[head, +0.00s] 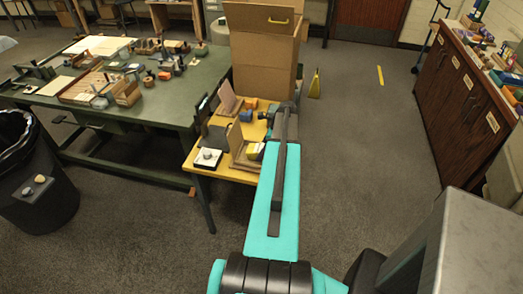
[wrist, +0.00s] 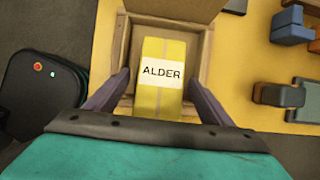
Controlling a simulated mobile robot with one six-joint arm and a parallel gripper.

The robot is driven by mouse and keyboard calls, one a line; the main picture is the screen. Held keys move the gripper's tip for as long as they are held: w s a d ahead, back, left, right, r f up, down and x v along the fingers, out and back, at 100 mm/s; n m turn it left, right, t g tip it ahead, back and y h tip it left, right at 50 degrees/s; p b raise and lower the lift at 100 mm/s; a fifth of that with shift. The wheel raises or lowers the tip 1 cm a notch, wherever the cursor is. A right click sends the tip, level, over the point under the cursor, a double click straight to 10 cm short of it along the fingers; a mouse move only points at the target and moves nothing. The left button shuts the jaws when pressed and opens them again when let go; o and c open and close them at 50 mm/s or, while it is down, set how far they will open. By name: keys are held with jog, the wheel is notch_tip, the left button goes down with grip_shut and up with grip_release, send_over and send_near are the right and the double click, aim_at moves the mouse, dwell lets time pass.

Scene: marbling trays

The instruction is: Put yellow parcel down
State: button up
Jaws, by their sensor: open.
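The yellow parcel (wrist: 160,98) carries a white label reading ALDER. It lies inside an open wooden box (wrist: 202,62), within its low walls. My gripper (wrist: 159,80) is open, with one dark finger on each side of the parcel. The fingers look slightly apart from its sides. The parcel's near end is hidden by my gripper's body. In the head view my arm covers much of this area, and my gripper cannot be made out there.
The box stands on a yellow table (wrist: 262,105). Blue blocks (wrist: 290,27) and a grey block (wrist: 280,95) lie to its right. In the head view, a tall cardboard box (head: 262,60) stands behind the table and a green workbench (head: 165,108) is left.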

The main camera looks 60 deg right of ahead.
jog(key=shift+x, duration=1)
jog(key=c, duration=1.5)
jog(key=shift+r, duration=0.15)
jog(key=shift+r+b, duration=0.55)
jog(key=shift+r, duration=0.45)
jog(key=s+a+r+b, duration=0.1)
jog(key=s+a, duration=0.2)
jog(key=s, duration=0.1)
jog(key=s+a+b, duration=0.2)
jog(key=s+a, duration=0.1)
jog(key=s, duration=0.1)
jog(key=s+a+r+b, duration=0.1)
jog(key=s+a+b, duration=0.1)
jog(key=s, duration=0.3)
jog(key=shift+s+a+r, duration=0.1)
jog(key=shift+a+r, duration=0.25)
jog(key=shift+a, duration=0.15)
